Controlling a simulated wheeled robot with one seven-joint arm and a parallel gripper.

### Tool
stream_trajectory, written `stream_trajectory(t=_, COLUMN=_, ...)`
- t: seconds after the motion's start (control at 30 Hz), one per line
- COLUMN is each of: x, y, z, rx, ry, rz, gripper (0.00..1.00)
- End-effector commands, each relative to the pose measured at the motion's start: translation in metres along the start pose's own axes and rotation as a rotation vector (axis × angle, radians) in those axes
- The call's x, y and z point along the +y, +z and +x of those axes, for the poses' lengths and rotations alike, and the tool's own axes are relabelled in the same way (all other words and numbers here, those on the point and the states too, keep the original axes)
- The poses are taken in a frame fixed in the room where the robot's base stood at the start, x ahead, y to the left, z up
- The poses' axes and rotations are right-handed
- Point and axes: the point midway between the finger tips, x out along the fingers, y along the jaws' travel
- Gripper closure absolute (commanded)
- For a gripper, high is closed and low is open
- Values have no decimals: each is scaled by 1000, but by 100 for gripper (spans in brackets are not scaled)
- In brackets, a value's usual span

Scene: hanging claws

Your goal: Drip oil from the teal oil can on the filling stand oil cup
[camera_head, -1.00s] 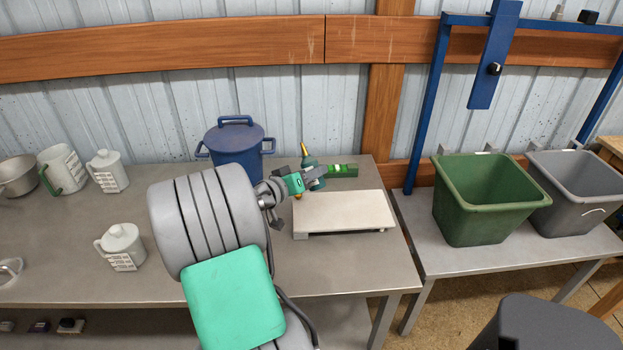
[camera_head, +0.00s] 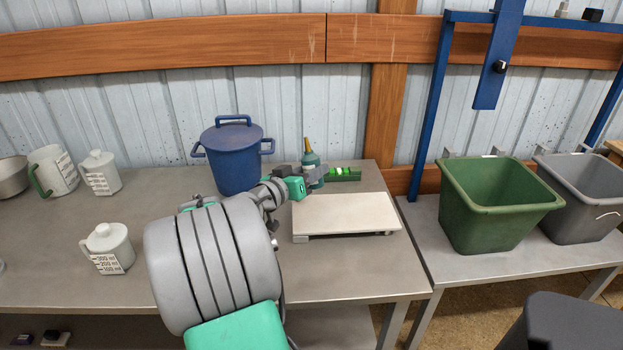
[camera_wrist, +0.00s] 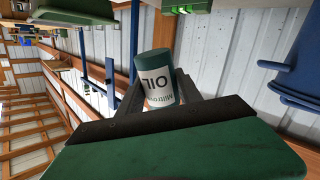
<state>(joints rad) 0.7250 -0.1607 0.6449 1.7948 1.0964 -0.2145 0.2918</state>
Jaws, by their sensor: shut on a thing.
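The teal oil can (camera_head: 309,160) has a gold spout and stands upright at the back of the grey bench, behind the white board. In the wrist view its white OIL label (camera_wrist: 157,92) appears upside down. My gripper (camera_head: 313,176) is shut on the oil can, with one finger on each side of its body. Whether the can's base touches the bench is hidden. A blue frame (camera_head: 442,100), which may be the filling stand, rises at the right. A small pale cup-like piece (camera_head: 562,9) sits on its top beam; I cannot tell if it is the oil cup.
A blue lidded pot (camera_head: 234,165) stands left of the can. A green bar (camera_head: 344,174) lies right of it. The white board (camera_head: 345,214) lies in front. Green (camera_head: 495,220) and grey (camera_head: 580,205) bins stand under the blue frame. White jugs are at the left.

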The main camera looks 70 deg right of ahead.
Motion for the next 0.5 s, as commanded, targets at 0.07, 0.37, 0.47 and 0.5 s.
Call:
stream_trajectory(t=0.07, x=-1, y=3, z=1, rx=10, ry=0, rz=21, gripper=100)
stream_trajectory(t=0.37, x=0, y=-1, z=0, rx=18, ry=0, rz=42, gripper=100)
stream_trajectory(t=0.47, x=0, y=-1, z=0, rx=18, ry=0, rz=42, gripper=100)
stream_trajectory(t=0.5, x=0, y=0, z=0, rx=18, ry=0, rz=44, gripper=100)
